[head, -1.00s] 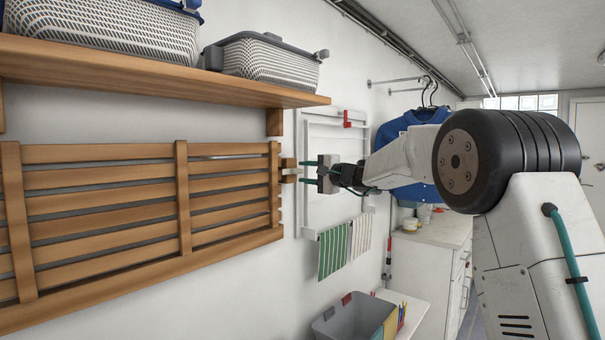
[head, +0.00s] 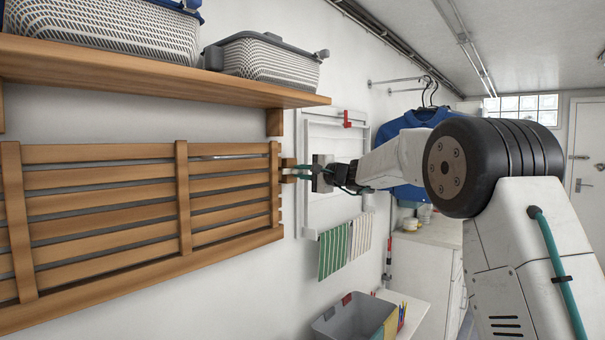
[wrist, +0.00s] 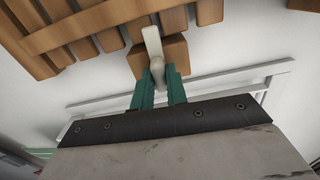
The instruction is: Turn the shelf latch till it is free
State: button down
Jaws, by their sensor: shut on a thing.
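The shelf latch (wrist: 153,45) is a pale turning piece on a small wooden block (wrist: 172,50) beside the slatted wooden folding shelf (wrist: 85,22). In the wrist view its far end lies at the edge of the shelf's slats. My gripper (wrist: 158,82) has green fingers, shut on the near end of the latch. In the head view the slatted shelf (head: 100,185) lies flat up against the wall, and my gripper (head: 298,170) reaches the block (head: 289,163) at its right end. The latch itself is hidden or too small to make out there.
An upper wooden shelf (head: 150,72) with woven baskets (head: 265,62) juts out above. A white wall rack (head: 320,205) with striped cloths (head: 335,250) is behind my gripper. A grey bin (head: 345,318) stands below, and a white cabinet (head: 430,265) to the right.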

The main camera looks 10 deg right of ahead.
jog(key=m, duration=0.8)
jog(key=shift+m, duration=0.4)
jog(key=m, duration=0.4)
jog(key=shift+m, duration=2.3)
jog(key=c, duration=1.4)
grip_release()
